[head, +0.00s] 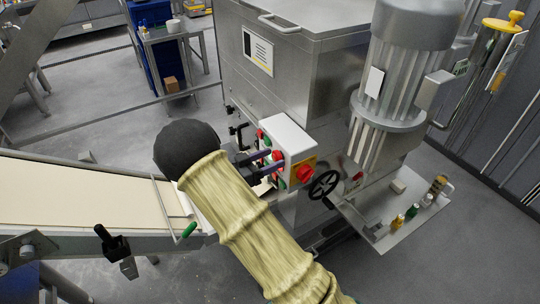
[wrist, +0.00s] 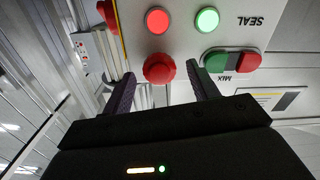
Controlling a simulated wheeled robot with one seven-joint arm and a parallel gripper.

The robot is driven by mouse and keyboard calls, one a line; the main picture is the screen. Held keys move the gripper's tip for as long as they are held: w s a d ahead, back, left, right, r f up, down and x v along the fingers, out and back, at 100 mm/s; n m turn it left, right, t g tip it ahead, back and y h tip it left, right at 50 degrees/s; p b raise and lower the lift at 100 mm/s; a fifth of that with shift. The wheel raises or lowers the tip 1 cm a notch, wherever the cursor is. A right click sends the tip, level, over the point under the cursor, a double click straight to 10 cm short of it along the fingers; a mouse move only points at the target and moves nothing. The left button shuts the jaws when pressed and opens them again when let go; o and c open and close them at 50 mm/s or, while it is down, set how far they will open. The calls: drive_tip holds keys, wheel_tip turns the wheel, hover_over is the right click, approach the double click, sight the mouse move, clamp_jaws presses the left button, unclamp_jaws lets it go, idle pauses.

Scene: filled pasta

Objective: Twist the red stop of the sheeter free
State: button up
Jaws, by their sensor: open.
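The white control box (head: 287,137) stands out from the steel machine. In the wrist view, a red mushroom-shaped stop button (wrist: 158,68) sits on its panel (wrist: 180,45). My gripper (head: 266,158) is at this panel, open and empty. In the wrist view my gripper (wrist: 162,88) has one finger on each side of the red stop, with a gap at both sides; whether the fingertips reach level with its head is hard to tell. In the head view, the stop is partly hidden by my fingers.
A lit red lamp (wrist: 157,20), a lit green lamp (wrist: 207,20) and a green-red MIX switch (wrist: 232,61) share the panel. A red knob on a yellow plate (head: 305,173) is on the box's side. A black handwheel (head: 324,185) is close by.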

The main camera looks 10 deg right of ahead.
drive_tip(key=shift+w+d, duration=0.1)
drive_tip(key=shift+d, duration=0.15)
drive_tip(key=c, duration=1)
